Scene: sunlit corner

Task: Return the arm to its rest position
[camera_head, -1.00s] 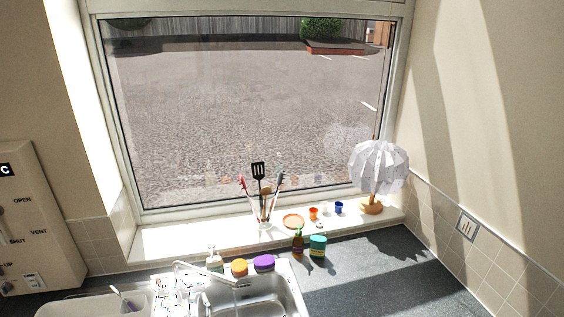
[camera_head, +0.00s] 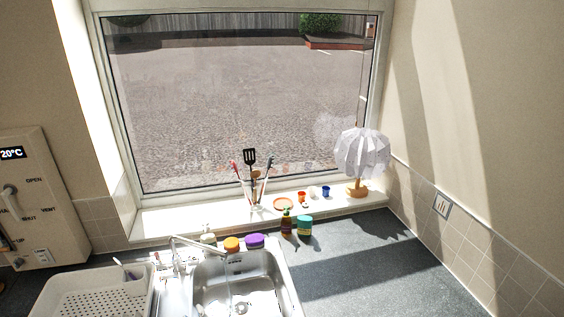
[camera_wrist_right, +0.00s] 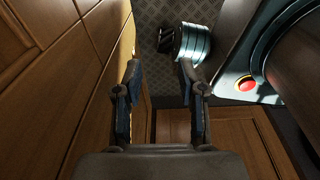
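My right gripper (camera_wrist_right: 158,75) shows in the right wrist view. Its two fingers stand apart with nothing between them. It points down along brown wooden cabinet fronts (camera_wrist_right: 50,120) toward a patterned dark floor (camera_wrist_right: 155,18). Neither of my grippers nor arms shows in the head view, so my left gripper is not seen.
In the head view are a steel sink (camera_head: 240,285), a white draining tray (camera_head: 85,295) and a windowsill (camera_head: 160,224) with a white-shaded lamp (camera_head: 361,155). The dark counter (camera_head: 370,270) at right is mostly clear. Parts of my own body fill the wrist view's right side.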

